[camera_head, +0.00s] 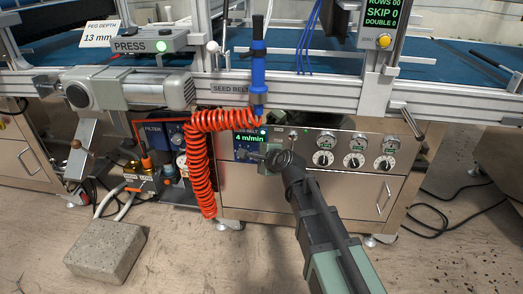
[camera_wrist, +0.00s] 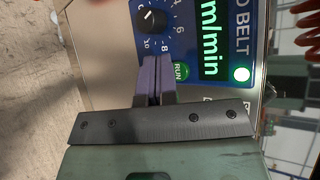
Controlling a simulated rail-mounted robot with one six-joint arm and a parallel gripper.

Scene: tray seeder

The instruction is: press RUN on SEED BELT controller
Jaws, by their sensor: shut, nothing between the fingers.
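The SEED BELT controller is a blue panel (camera_wrist: 178,14) with a lit display (camera_wrist: 208,45), which reads 4 m/min in the head view (camera_head: 249,139). Its green RUN button (camera_wrist: 181,72) shows beside my fingers in the wrist view, partly covered by them. My gripper (camera_wrist: 157,62) is shut and empty. Its purple-grey fingertips lie over the panel just left of RUN in that picture; I cannot tell whether they touch it. In the head view my gripper (camera_head: 262,156) is in front of the panel's lower part and hides the button.
A black dial (camera_wrist: 151,19) is near my fingertips, and a lamp (camera_wrist: 241,74) glows beside the display. A coiled orange hose (camera_head: 203,165) hangs left of the controller. Several round knobs (camera_head: 354,160) are to its right. A concrete block (camera_head: 105,250) lies on the floor.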

